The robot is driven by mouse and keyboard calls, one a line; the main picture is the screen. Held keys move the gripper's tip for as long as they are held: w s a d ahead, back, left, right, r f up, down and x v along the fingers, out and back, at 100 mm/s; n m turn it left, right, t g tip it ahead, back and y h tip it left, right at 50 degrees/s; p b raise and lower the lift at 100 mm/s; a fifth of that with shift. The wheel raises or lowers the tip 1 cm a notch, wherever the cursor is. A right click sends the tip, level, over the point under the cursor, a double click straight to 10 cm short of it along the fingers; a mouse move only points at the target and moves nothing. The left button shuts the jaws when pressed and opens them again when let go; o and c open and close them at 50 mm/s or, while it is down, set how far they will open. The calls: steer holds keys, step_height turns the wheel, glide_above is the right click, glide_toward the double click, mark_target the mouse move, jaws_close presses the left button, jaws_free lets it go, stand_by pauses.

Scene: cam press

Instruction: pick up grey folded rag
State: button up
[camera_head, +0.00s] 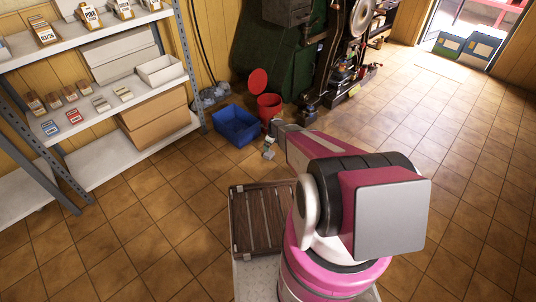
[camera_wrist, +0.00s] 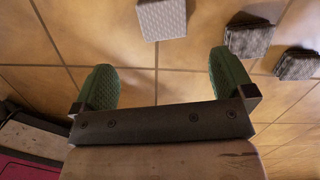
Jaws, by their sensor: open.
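My gripper (camera_wrist: 164,80) is open, its two green pads wide apart, with bare tiles between them. A light grey folded rag (camera_wrist: 162,18) with a woven surface lies on the floor in the wrist view. It is beyond the fingertips, roughly centred between them, apart from both and cut by the top edge. Two darker grey folded cloths (camera_wrist: 248,40) lie to its right, one of them (camera_wrist: 297,64) near the right edge. In the head view, small grey and whitish pieces (camera_head: 269,152) lie on the floor just below my gripper's end; I cannot tell which is which.
A blue bin (camera_head: 236,126) and a red bucket (camera_head: 269,106) with its red lid stand behind the pieces. A shelf (camera_head: 110,165) with boxes is at left. A brown slatted crate (camera_head: 240,222) is near my base. Floor at right is clear.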

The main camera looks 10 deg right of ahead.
mark_target(269, 153)
steer(key=f, duration=0.3)
steer(key=w+f, duration=0.1)
steer(key=f, duration=0.3)
steer(key=a+f, duration=0.1)
steer(key=f, duration=0.2)
steer(key=shift+w+f, duration=0.2)
steer(key=shift+f, duration=0.1)
steer(key=c, duration=1)
